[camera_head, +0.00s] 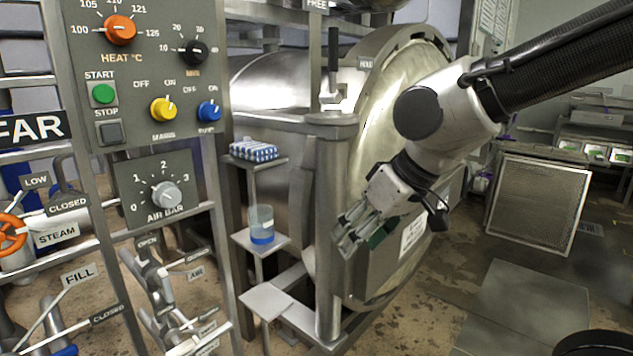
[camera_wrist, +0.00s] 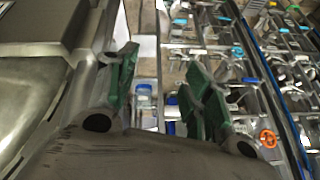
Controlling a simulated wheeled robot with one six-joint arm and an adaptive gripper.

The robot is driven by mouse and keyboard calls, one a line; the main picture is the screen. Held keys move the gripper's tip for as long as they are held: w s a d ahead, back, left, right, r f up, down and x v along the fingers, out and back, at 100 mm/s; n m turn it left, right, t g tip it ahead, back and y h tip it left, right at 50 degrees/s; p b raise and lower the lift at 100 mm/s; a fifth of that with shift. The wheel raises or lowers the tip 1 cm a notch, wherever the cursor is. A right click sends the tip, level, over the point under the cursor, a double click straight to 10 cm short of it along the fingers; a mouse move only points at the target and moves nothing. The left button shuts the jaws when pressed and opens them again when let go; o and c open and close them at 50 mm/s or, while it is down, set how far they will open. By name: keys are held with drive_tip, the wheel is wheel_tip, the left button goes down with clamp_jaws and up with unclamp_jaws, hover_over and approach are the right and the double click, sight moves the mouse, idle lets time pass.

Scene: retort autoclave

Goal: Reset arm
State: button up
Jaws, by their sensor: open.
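My gripper (camera_head: 362,236) hangs in front of the round steel autoclave door (camera_head: 425,75) in the head view, pointing down and to the left. In the wrist view its two green-padded fingers (camera_wrist: 158,88) stand apart with nothing between them. My arm reaches in from the upper right of the head view. A clear cup with blue at its bottom (camera_head: 261,226) stands on a small shelf left of the gripper, apart from it. The cup also seems to show beyond the fingers in the wrist view (camera_wrist: 144,97).
A control panel (camera_head: 140,65) with knobs and buttons stands at the left. Below it are valve levers and an orange handwheel (camera_head: 10,232). A blue-and-white pack (camera_head: 253,151) lies on an upper shelf. A mesh-faced panel (camera_head: 540,205) leans at the right. Floor (camera_head: 440,290) below the gripper looks clear.

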drive_tip(key=s+d+r+m+h, duration=0.1)
drive_tip(key=s+d+m+h, duration=0.1)
drive_tip(key=d, duration=1.2)
drive_tip(key=s+d+m+h, duration=0.3)
drive_tip(key=s+d+m, duration=0.2)
drive_tip(key=d, duration=1)
drive_tip(key=shift+s+d+r+t, duration=0.2)
drive_tip(key=shift+s+r+t, duration=0.1)
drive_tip(key=shift+r+t, duration=0.1)
